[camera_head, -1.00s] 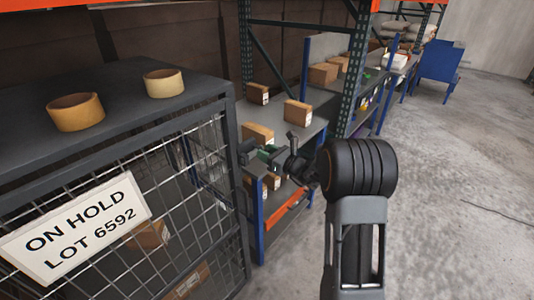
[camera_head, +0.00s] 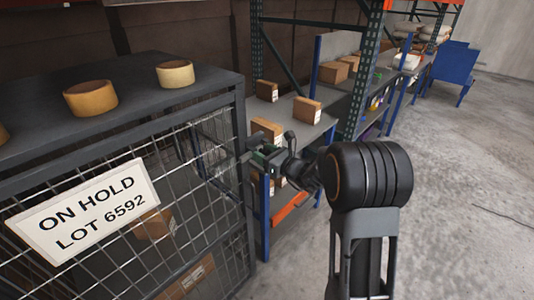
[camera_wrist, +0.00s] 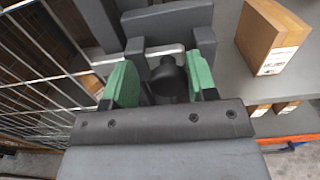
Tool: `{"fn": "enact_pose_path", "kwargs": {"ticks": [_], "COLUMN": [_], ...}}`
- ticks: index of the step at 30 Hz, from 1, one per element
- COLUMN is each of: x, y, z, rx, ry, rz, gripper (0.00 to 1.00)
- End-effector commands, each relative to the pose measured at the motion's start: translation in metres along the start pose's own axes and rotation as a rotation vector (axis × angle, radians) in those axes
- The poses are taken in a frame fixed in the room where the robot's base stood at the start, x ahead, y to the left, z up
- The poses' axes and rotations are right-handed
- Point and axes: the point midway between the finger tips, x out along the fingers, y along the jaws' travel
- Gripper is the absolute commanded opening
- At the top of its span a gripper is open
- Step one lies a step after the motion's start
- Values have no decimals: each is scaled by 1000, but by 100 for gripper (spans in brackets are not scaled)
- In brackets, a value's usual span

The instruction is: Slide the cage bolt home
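The wire cage (camera_head: 243,180) stands at the left in the head view, with a dark frame and mesh panels. Its bolt shows in the wrist view as a black round knob (camera_wrist: 168,78), a bright metal rod (camera_wrist: 152,52) and dark grey blocks (camera_wrist: 203,46) beside the cage edge. My gripper (camera_wrist: 162,82) has green finger pads on either side of the knob. A clear gap shows between the left pad and the knob; the right pad is close to it, and contact cannot be told. In the head view my gripper (camera_head: 262,156) is at the cage's right corner, where my arm partly hides the bolt.
An "ON HOLD LOT 6592" sign (camera_head: 85,212) hangs on the mesh. Tape rolls (camera_head: 91,98) lie on the cage top. A shelf bench (camera_head: 316,128) with several cardboard boxes stands just behind my gripper; one box (camera_wrist: 272,38) is near it. The floor at right is open.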

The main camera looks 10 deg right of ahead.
Motion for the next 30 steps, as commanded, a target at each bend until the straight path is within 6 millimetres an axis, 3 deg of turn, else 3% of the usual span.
{"fn": "enact_pose_path", "kwargs": {"ticks": [3, 14, 30], "x": [-1, -10, -110], "y": [-1, -4, -2], "z": [0, 1, 0], "rx": [-1, -2, -1], "ry": [-1, -1, -2], "rz": [-1, -9, -7], "gripper": [60, 60, 60]}}
